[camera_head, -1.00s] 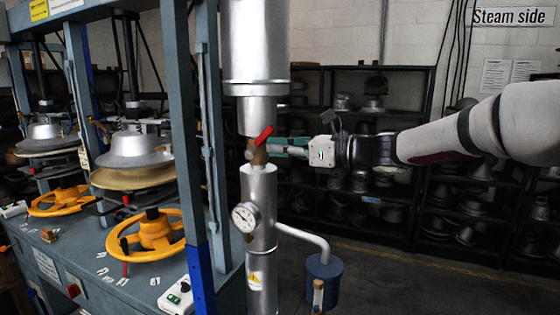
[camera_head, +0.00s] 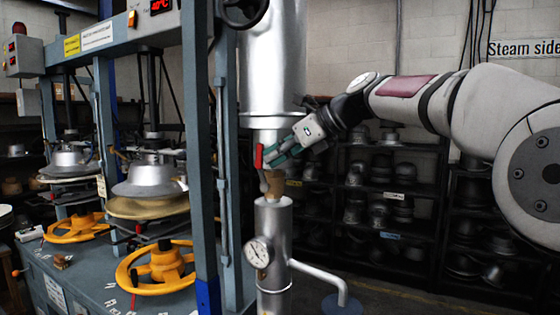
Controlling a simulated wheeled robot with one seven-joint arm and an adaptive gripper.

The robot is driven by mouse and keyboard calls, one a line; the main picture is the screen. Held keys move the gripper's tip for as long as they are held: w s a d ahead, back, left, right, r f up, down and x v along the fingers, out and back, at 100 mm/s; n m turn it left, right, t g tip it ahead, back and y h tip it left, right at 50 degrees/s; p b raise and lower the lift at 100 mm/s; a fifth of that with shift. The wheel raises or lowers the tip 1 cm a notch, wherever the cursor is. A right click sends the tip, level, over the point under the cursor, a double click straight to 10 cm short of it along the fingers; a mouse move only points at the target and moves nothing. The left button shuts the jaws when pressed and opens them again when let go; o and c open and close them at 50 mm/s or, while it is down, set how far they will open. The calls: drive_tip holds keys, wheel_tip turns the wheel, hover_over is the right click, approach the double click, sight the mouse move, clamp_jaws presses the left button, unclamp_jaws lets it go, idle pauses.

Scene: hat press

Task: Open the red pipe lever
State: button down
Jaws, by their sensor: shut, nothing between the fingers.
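The red pipe lever (camera_head: 259,157) sits on the brass valve of the silver vertical pipe (camera_head: 273,225), below the wide upper cylinder. The lever stands close to upright, along the pipe. My gripper (camera_head: 272,158) comes from the right, its green-grey fingers close beside the lever at the pipe. The fingers are shut with nothing between them. Whether they touch the lever I cannot tell. Part of the valve behind the fingers is hidden.
A pressure gauge (camera_head: 258,252) and a side pipe (camera_head: 318,278) are below the valve. The blue-grey press frame (camera_head: 203,160) stands close on the left, with yellow handwheels (camera_head: 155,268) on its table. Dark shelves of metal hat moulds (camera_head: 400,200) fill the back.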

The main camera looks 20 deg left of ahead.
drive_tip(key=shift+a+r, duration=0.15)
drive_tip(key=shift+a, duration=0.15)
drive_tip(key=shift+r, duration=0.15)
idle(0.5)
